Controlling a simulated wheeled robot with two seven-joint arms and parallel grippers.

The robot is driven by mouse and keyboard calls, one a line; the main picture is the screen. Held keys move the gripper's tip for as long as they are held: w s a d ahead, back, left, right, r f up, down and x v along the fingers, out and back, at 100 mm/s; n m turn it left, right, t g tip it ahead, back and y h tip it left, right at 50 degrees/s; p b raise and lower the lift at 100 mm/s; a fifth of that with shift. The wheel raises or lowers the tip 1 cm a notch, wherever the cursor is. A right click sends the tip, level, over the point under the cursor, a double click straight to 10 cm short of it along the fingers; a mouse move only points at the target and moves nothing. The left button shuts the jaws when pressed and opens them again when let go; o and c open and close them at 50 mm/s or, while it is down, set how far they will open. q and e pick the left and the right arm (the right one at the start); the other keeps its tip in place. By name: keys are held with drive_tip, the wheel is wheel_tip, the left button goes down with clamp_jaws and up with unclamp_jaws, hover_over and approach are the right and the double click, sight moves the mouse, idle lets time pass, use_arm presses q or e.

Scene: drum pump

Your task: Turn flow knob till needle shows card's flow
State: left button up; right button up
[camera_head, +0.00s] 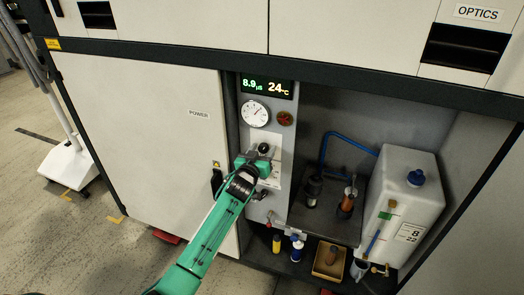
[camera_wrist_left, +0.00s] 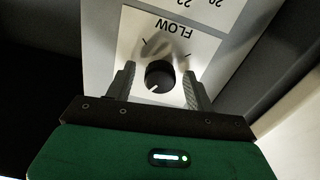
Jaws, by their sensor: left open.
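The black flow knob (camera_wrist_left: 160,76) sits on a white plate marked FLOW in the left wrist view, with a pale pointer line on its face. My left gripper (camera_wrist_left: 160,88) is open, with one finger on each side of the knob; I cannot tell whether they touch it. In the head view my left gripper (camera_head: 262,158) is at the panel, below the round white gauge (camera_head: 255,113). The gauge's needle is too small to read surely. My right gripper is not in view.
A display (camera_head: 266,88) above the gauge reads 8.9 and 24 °C. A red-brown knob (camera_head: 285,118) is right of the gauge. The white tank (camera_head: 402,190), a pump with blue hose (camera_head: 345,142), bottles and a yellow bin (camera_head: 329,262) fill the bay. A closed POWER door (camera_head: 150,140) is left.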

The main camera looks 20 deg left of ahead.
use_arm(q)
drive_tip(key=shift+c, duration=0.4)
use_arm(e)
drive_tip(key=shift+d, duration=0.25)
use_arm(q)
drive_tip(key=c, duration=0.9)
drive_tip(key=shift+m, duration=1)
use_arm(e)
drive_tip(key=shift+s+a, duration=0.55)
use_arm(q)
drive_tip(key=o, duration=0.8)
drive_tip(key=shift+o, duration=0.9)
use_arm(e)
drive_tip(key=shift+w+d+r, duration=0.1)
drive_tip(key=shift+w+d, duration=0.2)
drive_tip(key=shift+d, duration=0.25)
